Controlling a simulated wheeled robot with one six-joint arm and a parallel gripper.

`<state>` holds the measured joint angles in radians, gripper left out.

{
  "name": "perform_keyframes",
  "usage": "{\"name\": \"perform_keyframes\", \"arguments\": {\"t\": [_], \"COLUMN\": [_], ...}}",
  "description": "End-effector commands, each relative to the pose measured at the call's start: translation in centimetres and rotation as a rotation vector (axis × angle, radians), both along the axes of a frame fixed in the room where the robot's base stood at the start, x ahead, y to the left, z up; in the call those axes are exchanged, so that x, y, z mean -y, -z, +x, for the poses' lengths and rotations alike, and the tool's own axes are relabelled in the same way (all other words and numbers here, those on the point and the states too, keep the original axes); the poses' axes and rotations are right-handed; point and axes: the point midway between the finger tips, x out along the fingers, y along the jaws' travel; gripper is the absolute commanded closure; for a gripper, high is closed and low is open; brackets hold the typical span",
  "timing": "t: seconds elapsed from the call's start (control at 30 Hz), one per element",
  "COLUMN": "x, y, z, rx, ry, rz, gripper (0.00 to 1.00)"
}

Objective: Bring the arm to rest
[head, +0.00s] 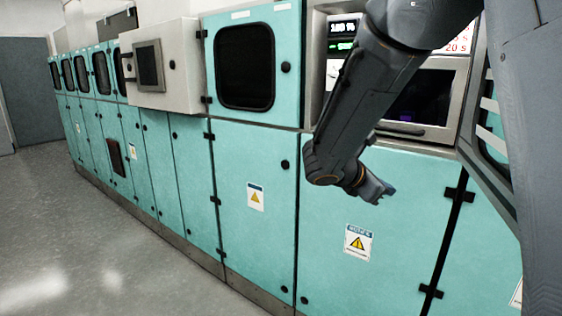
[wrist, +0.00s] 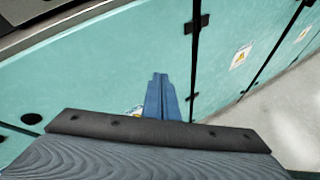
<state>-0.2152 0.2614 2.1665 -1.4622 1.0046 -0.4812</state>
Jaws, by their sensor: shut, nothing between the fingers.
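My arm (head: 365,90) hangs down from the top of the head view and bends at a low joint in front of the teal cabinets. My gripper (head: 382,193) is at its end, pointing right and slightly down, in front of a lower cabinet door (head: 330,235). In the wrist view the blue fingers of my gripper (wrist: 158,80) are together with nothing between them. The fingers appear apart from the cabinet face, though the exact gap cannot be told.
A long row of teal cabinets (head: 185,165) runs away to the left. A grey control box with a screen (head: 160,65) juts out from it. Behind my arm is a recessed machine window (head: 420,100) with displays above. The grey floor (head: 60,220) at left is clear.

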Motion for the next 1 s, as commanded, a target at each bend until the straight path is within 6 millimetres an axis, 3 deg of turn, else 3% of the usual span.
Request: {"name": "perform_keyframes", "arguments": {"t": [0.1,0.2,0.4,0.5,0.73,1.0], "x": [1.0,0.6,-2.7,-4.9,-8.6,-9.6], "y": [3.7,6.5,10.4,11.5,12.4,12.5], "z": [-6.2,-11.1,-19.2,-22.2,-25.3,-25.8], "rx": [0.012,0.043,0.147,0.219,0.37,0.418], "ry": [0.218,0.419,0.854,1.079,1.47,1.583], "rz": [0.229,0.417,0.758,0.903,1.111,1.161], "gripper": [1.0,1.0,1.0,1.0,1.0,1.0]}}
